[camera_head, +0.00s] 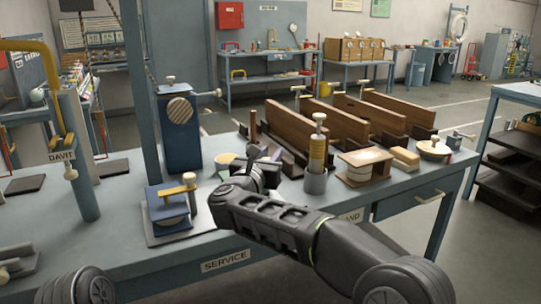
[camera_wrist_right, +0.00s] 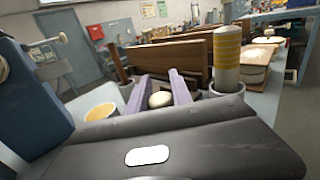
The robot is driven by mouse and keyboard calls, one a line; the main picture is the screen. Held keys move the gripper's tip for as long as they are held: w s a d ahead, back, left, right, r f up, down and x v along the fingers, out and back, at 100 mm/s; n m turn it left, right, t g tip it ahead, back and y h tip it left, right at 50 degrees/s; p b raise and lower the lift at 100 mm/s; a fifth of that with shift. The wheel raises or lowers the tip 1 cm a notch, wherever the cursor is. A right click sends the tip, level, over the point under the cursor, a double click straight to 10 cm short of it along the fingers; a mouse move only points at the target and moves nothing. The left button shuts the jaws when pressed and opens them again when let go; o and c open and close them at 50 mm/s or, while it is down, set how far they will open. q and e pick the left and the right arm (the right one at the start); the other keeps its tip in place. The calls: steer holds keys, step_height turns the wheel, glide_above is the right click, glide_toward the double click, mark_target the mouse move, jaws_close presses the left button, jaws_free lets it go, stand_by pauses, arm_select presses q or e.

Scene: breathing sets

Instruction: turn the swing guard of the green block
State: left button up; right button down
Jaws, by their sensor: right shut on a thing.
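My right gripper (camera_head: 258,155) reaches over the bench from the front, beside the grey cup holding the yellow-striped post. In the right wrist view its two purple fingers (camera_wrist_right: 160,92) close around a cream knob (camera_wrist_right: 160,99). What the knob belongs to is mostly hidden by the gripper. My left gripper is not in view.
The striped post (camera_head: 318,150) stands close on the right. Wooden boards (camera_head: 300,132) stand behind. A blue box (camera_head: 178,135) and upright stand left.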

steer(key=shift+d, duration=0.1)
stand_by(0.3)
steer(key=c, duration=1.1)
jaws_free()
steer(key=shift+c, duration=0.2)
steer(key=shift+s, duration=0.1)
steer(key=b+v, duration=0.1)
steer(key=v, duration=0.6)
steer(key=shift+s+a+r, duration=0.1)
steer(key=shift+s+a, duration=0.15)
